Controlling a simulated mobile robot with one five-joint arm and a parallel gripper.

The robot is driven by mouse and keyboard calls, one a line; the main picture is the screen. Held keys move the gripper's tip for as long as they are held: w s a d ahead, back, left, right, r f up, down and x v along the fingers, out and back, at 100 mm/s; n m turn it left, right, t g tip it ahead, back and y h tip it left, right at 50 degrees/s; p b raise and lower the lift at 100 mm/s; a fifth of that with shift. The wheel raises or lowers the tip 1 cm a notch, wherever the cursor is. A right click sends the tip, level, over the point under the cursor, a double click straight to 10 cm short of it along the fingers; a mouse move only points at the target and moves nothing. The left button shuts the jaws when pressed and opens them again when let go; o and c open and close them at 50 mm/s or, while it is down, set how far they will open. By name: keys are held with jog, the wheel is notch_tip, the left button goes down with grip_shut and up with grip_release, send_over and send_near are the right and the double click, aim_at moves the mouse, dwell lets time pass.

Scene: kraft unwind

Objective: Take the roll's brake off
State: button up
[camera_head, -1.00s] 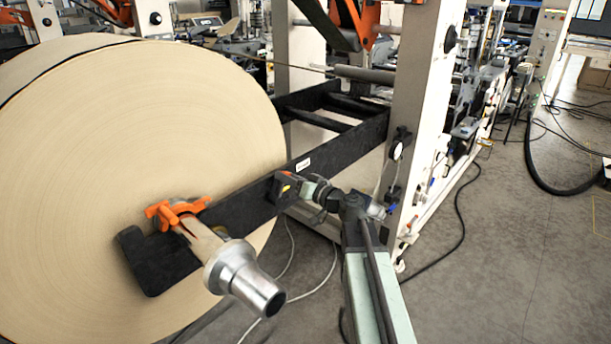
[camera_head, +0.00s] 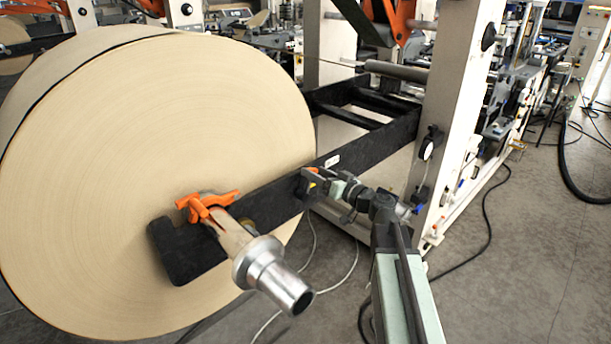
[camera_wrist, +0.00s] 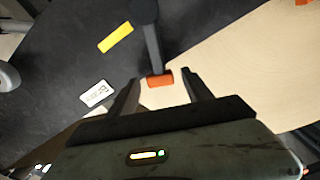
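The big kraft roll (camera_head: 120,170) hangs on the left, its shaft end held by an orange clamp (camera_head: 208,203) on a black support arm (camera_head: 262,203). In the wrist view, a black lever (camera_wrist: 153,45) with an orange tip (camera_wrist: 160,79) stands in front of the support arm; it looks like the brake lever. My gripper (camera_wrist: 162,92) is open, with its two fingers apart. The orange tip appears between the fingers near their ends; I cannot tell whether they touch it. In the head view, my gripper (camera_head: 322,178) is at the support arm's near side and hides most of the lever.
A yellow label (camera_wrist: 115,37) and a white label (camera_wrist: 97,93) are on the support arm. The metal shaft end (camera_head: 275,278) sticks out left of my arm. A white machine upright (camera_head: 462,110) stands behind right. Loose cables (camera_head: 487,225) lie on the floor.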

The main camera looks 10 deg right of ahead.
jog(key=shift+w+a+f, duration=0.1)
jog(key=shift+a, duration=0.05)
jog(key=v, duration=0.8)
jog(key=shift+w, duration=0.1)
